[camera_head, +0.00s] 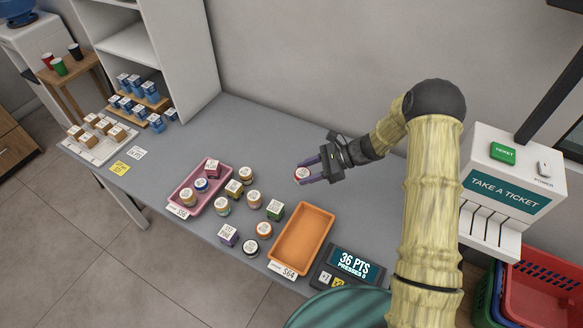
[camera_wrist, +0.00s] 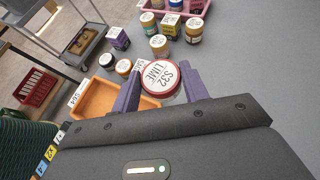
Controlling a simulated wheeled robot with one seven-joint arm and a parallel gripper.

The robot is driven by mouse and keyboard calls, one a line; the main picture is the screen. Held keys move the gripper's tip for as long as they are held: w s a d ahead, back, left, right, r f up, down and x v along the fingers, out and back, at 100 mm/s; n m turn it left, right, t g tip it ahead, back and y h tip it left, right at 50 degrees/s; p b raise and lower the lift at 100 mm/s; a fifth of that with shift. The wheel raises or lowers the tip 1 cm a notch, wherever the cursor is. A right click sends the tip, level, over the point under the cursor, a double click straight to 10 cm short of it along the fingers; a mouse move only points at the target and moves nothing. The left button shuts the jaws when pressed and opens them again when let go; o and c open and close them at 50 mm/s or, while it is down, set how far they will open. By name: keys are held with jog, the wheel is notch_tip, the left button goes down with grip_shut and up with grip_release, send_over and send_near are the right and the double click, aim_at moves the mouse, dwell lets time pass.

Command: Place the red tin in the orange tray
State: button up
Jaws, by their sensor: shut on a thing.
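My gripper (camera_head: 311,170) is shut on the red tin (camera_head: 302,174), which has a white round label on its lid. It is above the counter, behind the orange tray. In the wrist view the red tin (camera_wrist: 163,78) sits between the two purple fingers, its label reading LIME and S32. The orange tray (camera_head: 301,240) lies at the counter's front right and looks empty. In the wrist view the orange tray (camera_wrist: 98,100) shows at the left, partly hidden by a finger and the gripper body.
Several tins and boxes, including a green box (camera_head: 274,210) and a purple box (camera_head: 228,235), stand left of the orange tray. A pink tray (camera_head: 182,205) holds more items. A points display (camera_head: 350,265) stands right of the orange tray. The counter's back middle is clear.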

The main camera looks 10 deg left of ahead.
jog(key=s+d+r+m+t+p, duration=0.2)
jog(key=d+m+t+p, duration=0.1)
jog(key=d, duration=0.3)
jog(key=s+d+r+m+t+h+p, duration=0.1)
jog(key=d+r+m+t+p, duration=0.1)
jog(key=d, duration=0.5)
jog(key=s+d+r+m+t+h+p, duration=0.1)
jog(key=s+d+m+t+p, duration=0.1)
jog(key=d+m+t+p, duration=0.2)
jog(key=d+t+p, duration=0.1)
jog(key=d, duration=0.2)
jog(key=shift+s+d+r+m, duration=0.2)
jog(key=shift+s+r+m, duration=0.1)
jog(key=shift+r+m, duration=0.1)
